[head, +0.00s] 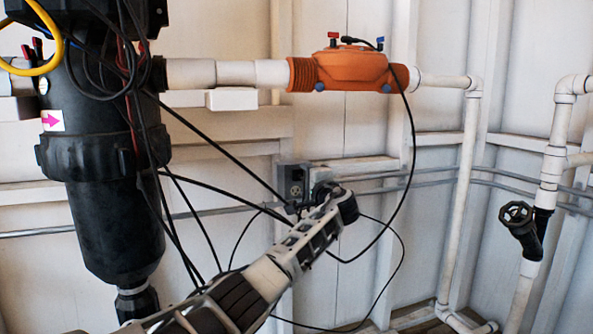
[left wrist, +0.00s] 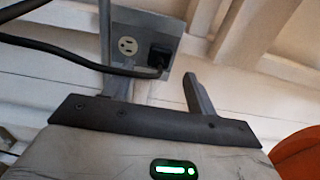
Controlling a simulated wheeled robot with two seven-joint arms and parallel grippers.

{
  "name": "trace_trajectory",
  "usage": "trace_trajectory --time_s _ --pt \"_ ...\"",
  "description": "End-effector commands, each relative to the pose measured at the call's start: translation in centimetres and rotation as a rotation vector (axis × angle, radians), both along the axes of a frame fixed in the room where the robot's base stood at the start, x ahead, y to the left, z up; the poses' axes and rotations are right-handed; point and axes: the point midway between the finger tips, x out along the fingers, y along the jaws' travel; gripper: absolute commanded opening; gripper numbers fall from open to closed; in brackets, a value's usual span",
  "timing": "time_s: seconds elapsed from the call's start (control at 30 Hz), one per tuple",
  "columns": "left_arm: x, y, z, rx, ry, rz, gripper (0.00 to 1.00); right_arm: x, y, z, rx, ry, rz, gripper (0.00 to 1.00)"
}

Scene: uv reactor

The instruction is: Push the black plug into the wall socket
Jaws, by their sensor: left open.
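The wall socket is a grey metal box with a light outlet face; it is on the wall near the middle of the head view (head: 292,180) and at the top of the left wrist view (left wrist: 143,24). The black plug (left wrist: 160,56) is at the box's right-hand outlet, with its black cable running left. I cannot tell how deep it sits. My left gripper (head: 311,197) is close to the socket. In the left wrist view (left wrist: 155,88) its fingers are spread, empty, and apart from the plug. My right gripper is not in view.
A large black reactor vessel (head: 110,220) stands on the left with loose black cables hanging beside it. An orange unit (head: 352,68) sits on the white pipe above the socket. A grey conduit runs along the wall. White pipes and a black valve handwheel (head: 517,215) are on the right.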

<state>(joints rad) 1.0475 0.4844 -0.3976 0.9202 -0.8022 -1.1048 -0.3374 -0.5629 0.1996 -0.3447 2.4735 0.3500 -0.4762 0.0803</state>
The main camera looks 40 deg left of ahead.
Motion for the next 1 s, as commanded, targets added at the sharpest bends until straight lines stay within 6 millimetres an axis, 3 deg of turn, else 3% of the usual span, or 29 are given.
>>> trace_trajectory --time_s 0.1,0.3,0.5,0.87,1.0 --pt "-1.2 -2.3 0.2 0.000 0.000 -0.003 0.57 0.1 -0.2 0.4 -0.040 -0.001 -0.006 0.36" --pt "-3.2 -6.4 0.1 -0.002 0.001 -0.003 0.57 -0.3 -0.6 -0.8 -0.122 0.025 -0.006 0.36" --pt "-4.5 -8.8 0.0 0.000 0.001 -0.002 0.57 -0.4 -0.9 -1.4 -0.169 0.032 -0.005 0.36" --pt "-5.0 -9.5 0.1 0.001 0.000 0.001 0.57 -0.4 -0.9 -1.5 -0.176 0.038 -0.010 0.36" --pt "-4.9 -9.5 2.1 0.000 -0.001 0.000 0.57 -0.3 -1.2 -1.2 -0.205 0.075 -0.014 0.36"
